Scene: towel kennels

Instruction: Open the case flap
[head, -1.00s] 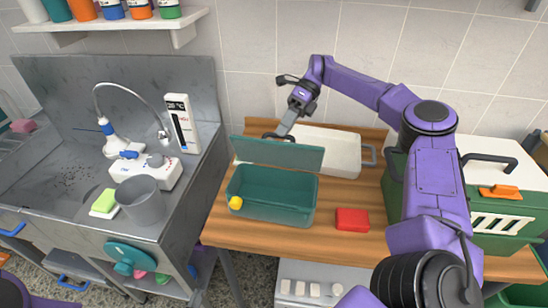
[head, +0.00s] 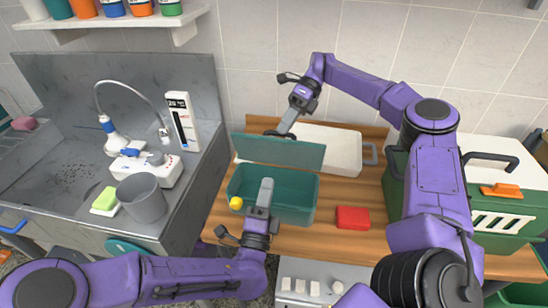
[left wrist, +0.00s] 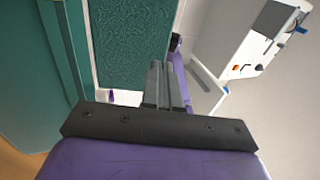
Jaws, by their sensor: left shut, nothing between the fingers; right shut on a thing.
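The teal case (head: 300,205) stands on the wooden table with its flap (head: 280,151) raised at the back, tilted upright. A yellow ball (head: 236,203) shows at its front left corner. My right gripper (head: 288,128) reaches down from behind and is shut on the flap's upper edge. My left gripper (head: 266,186) is shut and empty; in the head view its fingers overlap the case's open middle, below the flap. In the left wrist view its fingers (left wrist: 165,85) are together, beside a textured teal surface (left wrist: 132,45). Contact there cannot be told.
A white tray (head: 340,160) lies behind the case. A red block (head: 352,218) sits to its right. A green and white kennel (head: 505,205) stands at the right. The steel sink unit (head: 60,165) with a grey cup (head: 142,198) is on the left.

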